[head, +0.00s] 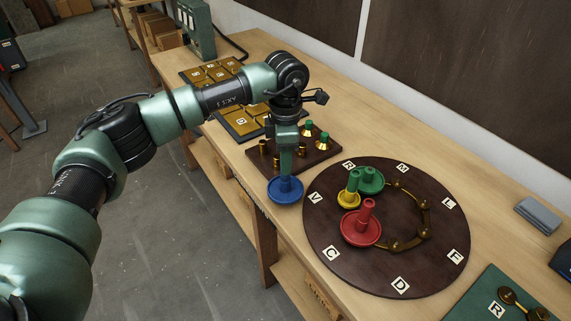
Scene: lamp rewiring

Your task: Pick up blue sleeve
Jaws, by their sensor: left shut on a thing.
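The blue sleeve (285,192) has a wide round flange at its lower end. My left gripper (286,174) points down from above and is shut on the blue sleeve's upper part, which the fingers largely hide. The sleeve shows upright at the table's front edge, in front of the small dark brown board (318,160); its exact height cannot be told. My right gripper is out of view.
A round dark board (385,279) with letter tiles carries a red sleeve (361,228), a yellow one (349,197), a green one (370,181) and a brass ring. Gold-coloured trays (212,72) lie behind. A green mat (482,299) is at lower right.

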